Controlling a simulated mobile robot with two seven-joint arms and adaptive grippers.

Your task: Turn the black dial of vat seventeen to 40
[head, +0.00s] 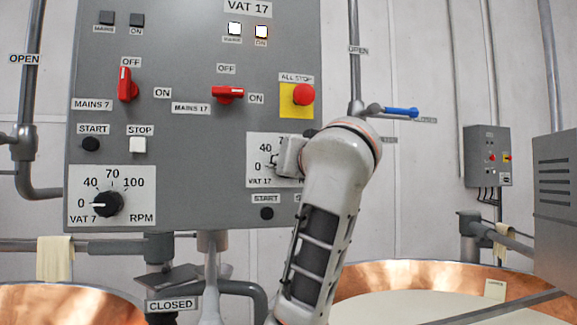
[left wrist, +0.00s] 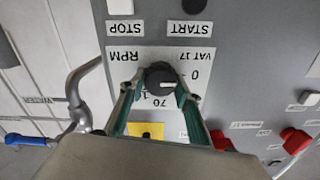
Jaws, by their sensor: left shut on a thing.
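The black dial of vat seventeen (left wrist: 160,77) sits on a white scale plate on the grey panel. In the left wrist view, which is upside down, its 0 and 70 show; the 40 is hidden behind a finger. A white pointer line crosses the dial roughly sideways; I cannot read its exact setting. My left gripper (left wrist: 158,90) has its green-edged fingers on either side of the dial, shut on it. In the head view my left gripper (head: 277,159) covers most of the dial and part of its plate (head: 257,145). My right gripper is not in view.
The grey panel (head: 190,50) also holds the vat 7 dial (head: 107,204) at 0, red switches (head: 228,94) and a red all-stop button (head: 303,95) above my gripper. A start button (head: 267,213) lies below. A blue-handled valve (head: 400,112) stands right; copper vats (head: 400,280) lie below.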

